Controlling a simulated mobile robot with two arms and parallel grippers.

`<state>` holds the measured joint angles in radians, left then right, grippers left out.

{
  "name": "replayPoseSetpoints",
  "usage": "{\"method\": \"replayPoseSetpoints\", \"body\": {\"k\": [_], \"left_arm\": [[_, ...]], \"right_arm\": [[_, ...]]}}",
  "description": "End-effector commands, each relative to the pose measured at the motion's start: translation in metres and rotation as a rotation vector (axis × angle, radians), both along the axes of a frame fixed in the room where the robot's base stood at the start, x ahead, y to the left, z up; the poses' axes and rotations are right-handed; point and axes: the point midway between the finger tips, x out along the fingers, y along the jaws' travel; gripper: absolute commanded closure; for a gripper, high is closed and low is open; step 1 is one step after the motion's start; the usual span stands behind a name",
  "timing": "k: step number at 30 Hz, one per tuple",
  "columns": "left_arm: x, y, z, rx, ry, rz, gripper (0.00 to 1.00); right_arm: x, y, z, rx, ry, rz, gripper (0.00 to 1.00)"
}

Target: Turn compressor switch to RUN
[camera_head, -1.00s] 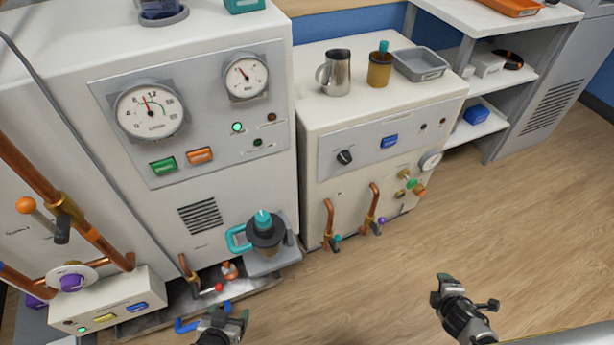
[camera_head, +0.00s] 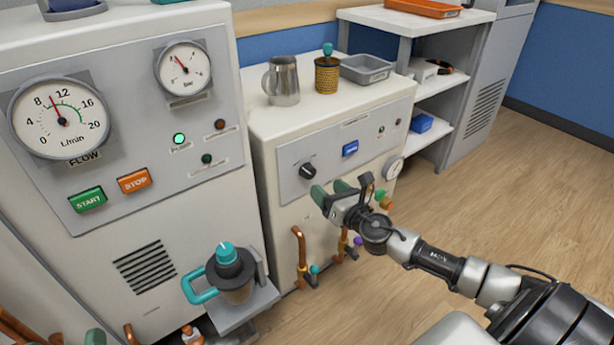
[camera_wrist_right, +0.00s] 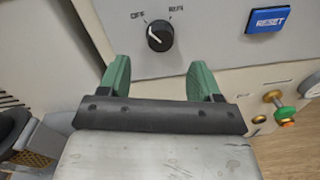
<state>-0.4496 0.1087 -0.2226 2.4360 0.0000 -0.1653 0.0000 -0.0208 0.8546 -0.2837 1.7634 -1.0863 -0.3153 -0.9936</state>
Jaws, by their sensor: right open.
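The compressor switch (camera_head: 308,171) is a round black knob on the grey panel of the right-hand white cabinet. In the right wrist view the knob (camera_wrist_right: 159,36) sits between the labels OFF and RUN, and its white pointer line tilts up-left toward OFF. My right gripper (camera_head: 330,191) is just below and right of the knob in the head view. In the right wrist view its green fingers (camera_wrist_right: 160,68) are apart and empty, with the knob ahead of the gap, not between them. Only a green tip of what looks like my left gripper (camera_head: 95,337) shows at the bottom edge.
A blue RESET button (camera_wrist_right: 268,19) is right of the knob.

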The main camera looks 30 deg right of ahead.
Motion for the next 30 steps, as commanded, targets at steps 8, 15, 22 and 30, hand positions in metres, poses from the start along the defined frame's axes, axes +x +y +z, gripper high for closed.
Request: {"method": "replayPoseSetpoints", "body": {"k": [8, 15, 22, 30], "left_arm": [[-0.002, -0.001, 0.008, -0.021, -0.075, -0.006, 0.27], [-0.005, -0.002, 0.017, -0.041, -0.152, -0.009, 0.27], [-0.006, -0.002, 0.02, -0.047, -0.171, -0.01, 0.27], [-0.006, -0.002, 0.02, -0.047, -0.17, -0.01, 0.27]], "right_arm": [[0.048, 0.001, 0.0, 0.003, -0.003, -0.002, 0.36], [0.072, 0.002, -0.001, 0.004, 0.001, -0.002, 0.36], [0.078, 0.003, -0.001, 0.004, 0.001, -0.001, 0.36], [0.078, 0.002, -0.001, 0.004, 0.001, -0.001, 0.53]]}}
